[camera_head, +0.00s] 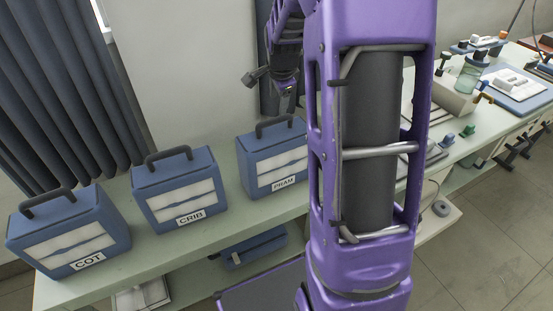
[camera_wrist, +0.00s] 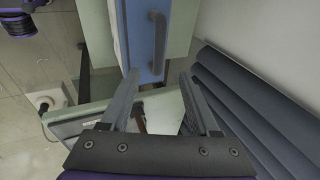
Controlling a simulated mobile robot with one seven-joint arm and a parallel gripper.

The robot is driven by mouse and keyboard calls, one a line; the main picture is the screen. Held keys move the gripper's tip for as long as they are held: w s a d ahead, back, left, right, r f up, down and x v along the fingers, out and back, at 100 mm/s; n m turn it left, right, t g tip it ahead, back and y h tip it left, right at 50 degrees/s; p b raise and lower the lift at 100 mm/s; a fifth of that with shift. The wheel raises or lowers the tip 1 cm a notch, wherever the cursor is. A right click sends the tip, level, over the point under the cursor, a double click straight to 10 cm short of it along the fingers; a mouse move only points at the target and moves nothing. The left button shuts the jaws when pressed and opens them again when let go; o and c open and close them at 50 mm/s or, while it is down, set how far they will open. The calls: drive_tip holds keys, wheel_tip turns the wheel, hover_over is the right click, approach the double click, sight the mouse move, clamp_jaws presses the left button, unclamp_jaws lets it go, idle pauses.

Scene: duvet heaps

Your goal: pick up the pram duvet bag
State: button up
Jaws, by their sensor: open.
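The pram duvet bag (camera_head: 277,165) is a blue box-shaped bag with a white front panel, a PRAM label and a dark top handle (camera_head: 280,126). It stands upright on a pale green table, its right side partly hidden by my arm. My gripper (camera_head: 284,88) is above it in the head view, apart from the handle. In the wrist view my gripper (camera_wrist: 160,74) is open and empty. A blue bag (camera_wrist: 142,45) with a dark handle (camera_wrist: 158,42) lies beyond the fingertips; its label is not readable there, but its place fits the pram bag.
The crib bag (camera_head: 177,190) and the cot bag (camera_head: 68,235) stand to the left on the table (camera_head: 165,250). A wall and a dark curtain (camera_head: 60,90) are behind. Bottles, trays and small items crowd the table's far right. A blue case (camera_head: 254,246) lies on the lower shelf.

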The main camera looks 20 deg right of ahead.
sight(276, 121)
drive_tip(key=x, duration=0.6)
drive_tip(key=shift+w+f, duration=0.1)
drive_tip(key=shift+f, duration=0.1)
drive_tip(key=shift+b+x, duration=0.45)
drive_tip(key=shift+x, duration=2.1)
drive_tip(key=shift+a+f, duration=0.2)
drive_tip(key=shift+f, duration=0.05)
clamp_jaws()
drive_tip(key=shift+f, duration=0.1)
